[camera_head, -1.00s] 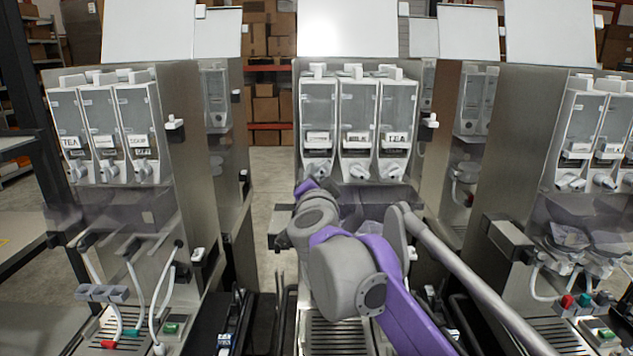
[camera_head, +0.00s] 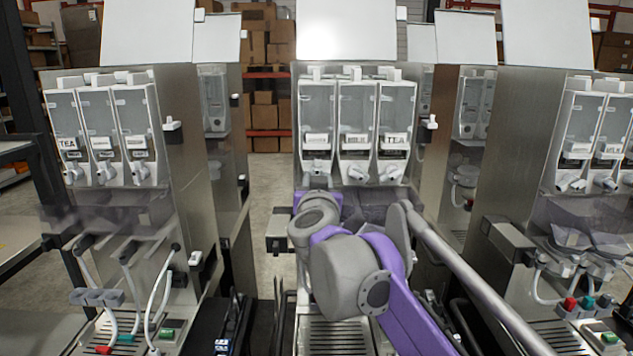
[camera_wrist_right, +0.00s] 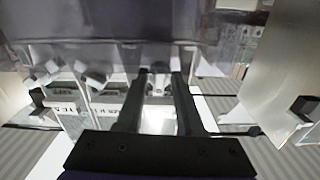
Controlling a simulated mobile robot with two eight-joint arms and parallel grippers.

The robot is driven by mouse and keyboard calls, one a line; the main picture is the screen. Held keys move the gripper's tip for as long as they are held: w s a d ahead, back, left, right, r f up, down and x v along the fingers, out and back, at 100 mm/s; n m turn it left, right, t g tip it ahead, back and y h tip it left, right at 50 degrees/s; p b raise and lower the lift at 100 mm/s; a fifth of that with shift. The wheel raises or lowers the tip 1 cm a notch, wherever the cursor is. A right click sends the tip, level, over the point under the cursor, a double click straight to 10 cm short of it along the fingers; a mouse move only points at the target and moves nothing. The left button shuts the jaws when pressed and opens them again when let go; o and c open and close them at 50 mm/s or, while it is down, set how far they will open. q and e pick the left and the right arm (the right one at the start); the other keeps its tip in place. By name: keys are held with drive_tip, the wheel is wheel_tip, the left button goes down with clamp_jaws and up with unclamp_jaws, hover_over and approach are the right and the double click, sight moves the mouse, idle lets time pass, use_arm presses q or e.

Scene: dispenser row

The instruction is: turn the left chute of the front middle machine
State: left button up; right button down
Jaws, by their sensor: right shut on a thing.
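The front middle machine (camera_head: 304,120) has three clear canisters side by side, each with a white chute below. Its left chute (camera_head: 317,168) shows just above my right wrist in the head view. The middle chute (camera_head: 357,173) and right chute (camera_head: 392,173) are uncovered. My right gripper is hidden behind its own wrist in the head view. In the right wrist view, which looks upside down, its two dark fingers (camera_wrist_right: 161,78) stand a little apart, with a pale part between their tips. The gripper is shut on the left chute; the grip itself is hard to see. My left gripper is not in view.
A similar machine (camera_head: 185,130) stands at the left, another (camera_head: 525,130) at the right. More machines stand behind them. Gaps of open floor lie beside the middle machine. A drip grille (camera_head: 335,335) lies below my right arm.

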drive_tip(key=shift+n, duration=0.3)
idle(0.4)
drive_tip(key=c, duration=0.9)
unclamp_jaws()
drive_tip(key=s+b, duration=0.1)
drive_tip(key=s, duration=1)
drive_tip(key=shift+w, duration=0.1)
